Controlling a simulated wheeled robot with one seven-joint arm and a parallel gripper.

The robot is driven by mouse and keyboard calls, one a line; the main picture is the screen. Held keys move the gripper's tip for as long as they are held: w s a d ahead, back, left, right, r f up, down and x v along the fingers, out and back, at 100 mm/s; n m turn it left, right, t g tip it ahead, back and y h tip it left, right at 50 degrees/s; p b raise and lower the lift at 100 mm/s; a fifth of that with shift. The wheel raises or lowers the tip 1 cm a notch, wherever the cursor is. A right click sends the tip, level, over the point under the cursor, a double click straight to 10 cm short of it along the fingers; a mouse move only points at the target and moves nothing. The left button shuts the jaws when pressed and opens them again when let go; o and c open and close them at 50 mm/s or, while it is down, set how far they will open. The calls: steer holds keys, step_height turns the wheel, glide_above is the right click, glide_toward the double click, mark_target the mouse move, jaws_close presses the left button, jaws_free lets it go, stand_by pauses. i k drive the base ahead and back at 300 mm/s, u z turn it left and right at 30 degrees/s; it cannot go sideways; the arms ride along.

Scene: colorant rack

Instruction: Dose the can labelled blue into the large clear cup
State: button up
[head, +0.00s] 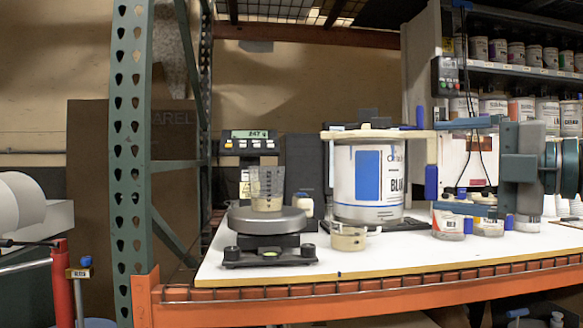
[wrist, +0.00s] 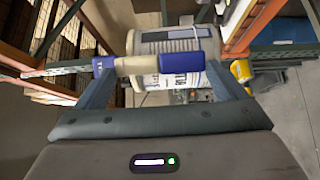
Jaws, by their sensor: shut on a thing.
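The can labelled blue (head: 369,178) is a large white can with a blue patch, roughly upright in the head view. A cream lid frame (head: 372,134) sits on top, with a cream upright handle on its right. My gripper (head: 432,166) is shut on this handle, to the right of the can. In the wrist view my gripper (wrist: 158,65) has the handle with blue ends between its fingers, and the can (wrist: 175,62) lies beyond it. The large clear cup (head: 266,183) stands on the scale pan (head: 266,221), left of the can, with some pale content low inside.
A small cup (head: 348,238) stands on the white bench (head: 450,255) below the can's left side. A green rack post (head: 131,140) rises at left. Shelves of cans (head: 515,53) fill the right.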

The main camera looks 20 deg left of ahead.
mark_target(266, 182)
steer(key=z, duration=0.35)
steer(key=i, duration=1.1)
steer(key=u, duration=0.75)
steer(key=i, duration=0.65)
steer(key=u, duration=0.5)
